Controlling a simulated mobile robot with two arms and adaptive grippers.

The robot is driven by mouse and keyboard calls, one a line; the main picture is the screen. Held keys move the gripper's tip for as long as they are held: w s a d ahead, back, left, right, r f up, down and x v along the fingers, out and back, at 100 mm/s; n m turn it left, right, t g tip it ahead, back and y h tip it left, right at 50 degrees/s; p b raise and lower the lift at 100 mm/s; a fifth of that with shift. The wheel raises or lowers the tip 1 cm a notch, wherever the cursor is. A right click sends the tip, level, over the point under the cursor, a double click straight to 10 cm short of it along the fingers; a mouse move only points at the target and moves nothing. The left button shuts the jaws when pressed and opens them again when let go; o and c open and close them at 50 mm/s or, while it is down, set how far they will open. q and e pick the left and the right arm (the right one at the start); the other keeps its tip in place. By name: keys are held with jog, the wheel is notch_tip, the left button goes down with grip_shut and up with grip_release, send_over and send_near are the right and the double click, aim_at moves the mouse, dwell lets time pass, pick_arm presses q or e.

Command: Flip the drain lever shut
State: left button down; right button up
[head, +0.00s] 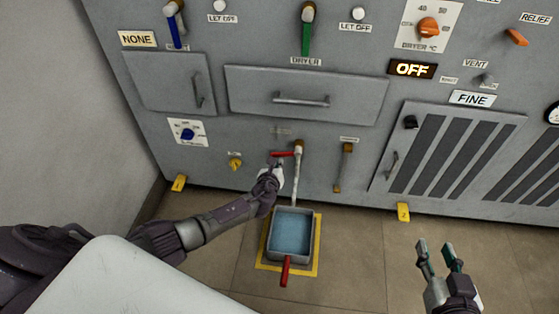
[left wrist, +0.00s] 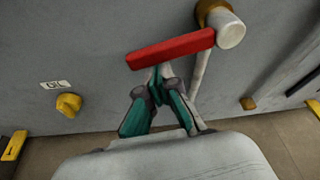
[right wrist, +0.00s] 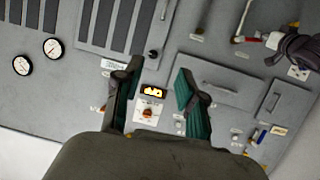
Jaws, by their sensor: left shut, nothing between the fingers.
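The red drain lever (head: 282,154) sits low on the grey panel at the top of a pale drain pipe (head: 296,180). In the left wrist view the lever (left wrist: 170,48) sticks out left from a pale round fitting (left wrist: 231,30), nearly level and slightly tilted. My left gripper (head: 275,164) is shut and empty. My right gripper (head: 437,247) is open and empty, away at the lower right.
A grey pan (head: 272,249) of bluish liquid with a red handle (head: 285,271) stands on a yellow-edged floor mark below the pipe. A yellow knob (head: 235,163) is left of the lever. A brown-ended pipe (head: 344,165) and a louvred door (head: 384,182) are to the right.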

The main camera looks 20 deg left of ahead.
pick_arm(q)
jog(key=r+p, duration=0.1)
jog(key=r+m+p, duration=0.1)
jog(key=shift+a+y+p, duration=0.3)
jog(key=shift+p, duration=0.05)
pick_arm(e)
jog(key=s+d+f+g+h, duration=0.1)
jog(key=s+d+f+g, duration=0.1)
jog(key=s+f+g, duration=0.2)
jog(key=s+d+f+g+h, duration=0.1)
jog(key=s+d+f+g, duration=0.1)
jog(key=s+f+g, duration=0.3)
jog(key=shift+s+d+m+h, duration=0.3)
jog(key=shift+s, duration=1.35)
pick_arm(q)
jog(key=shift+r, duration=0.1)
